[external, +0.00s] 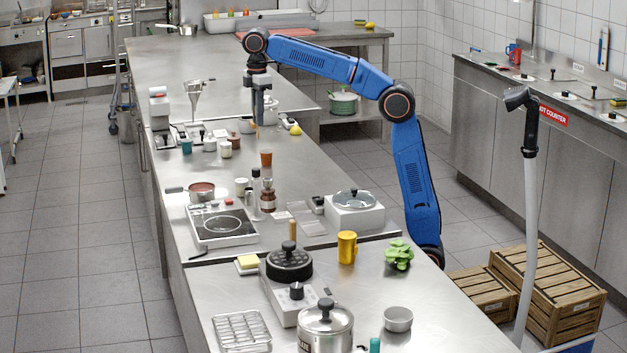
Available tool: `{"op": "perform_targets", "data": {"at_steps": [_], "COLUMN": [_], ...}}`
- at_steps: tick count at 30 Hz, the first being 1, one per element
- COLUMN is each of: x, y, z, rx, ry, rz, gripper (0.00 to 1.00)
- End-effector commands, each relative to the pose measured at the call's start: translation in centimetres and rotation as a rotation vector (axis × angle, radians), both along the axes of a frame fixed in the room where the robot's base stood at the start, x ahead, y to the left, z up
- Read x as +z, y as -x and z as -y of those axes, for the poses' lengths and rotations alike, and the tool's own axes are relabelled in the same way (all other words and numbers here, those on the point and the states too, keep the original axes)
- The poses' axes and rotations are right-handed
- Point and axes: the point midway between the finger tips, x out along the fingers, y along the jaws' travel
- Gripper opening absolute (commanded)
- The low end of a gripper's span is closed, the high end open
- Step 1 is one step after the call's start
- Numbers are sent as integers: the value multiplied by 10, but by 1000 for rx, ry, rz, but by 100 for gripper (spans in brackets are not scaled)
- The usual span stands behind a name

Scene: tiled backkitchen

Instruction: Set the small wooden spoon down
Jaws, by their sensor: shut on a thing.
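My gripper (260,115) points straight down above the far half of the long steel counter (300,168). It is shut on a thin, light-brown piece (254,116), which looks like the small wooden spoon. Most of it is hidden by the fingers, and its shape is too small to make out. I cannot tell whether its lower end touches anything. A grey bowl (246,126) is just left of the fingertips, and a yellow lemon (295,130) lies to the right.
Small jars (225,149) and a teal cup (187,147) stand in front of the gripper to the left. A tall brown-topped grinder (267,175), a red-filled pan (201,191) and a white scale (354,212) are nearer. Bare steel lies right of the jars.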

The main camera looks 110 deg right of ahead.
Motion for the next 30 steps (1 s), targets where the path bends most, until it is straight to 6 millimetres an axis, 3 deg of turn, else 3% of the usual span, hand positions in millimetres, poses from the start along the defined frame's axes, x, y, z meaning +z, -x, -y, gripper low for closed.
{"op": "perform_targets", "data": {"at_steps": [3,9,30], "x": [-4,-8,-89], "y": [-5,-10,-9], "z": [-29,-53,-57], "rx": [57,107,114], "ry": [0,0,-1], "rz": [0,0,-2], "gripper": [0,0,0]}}
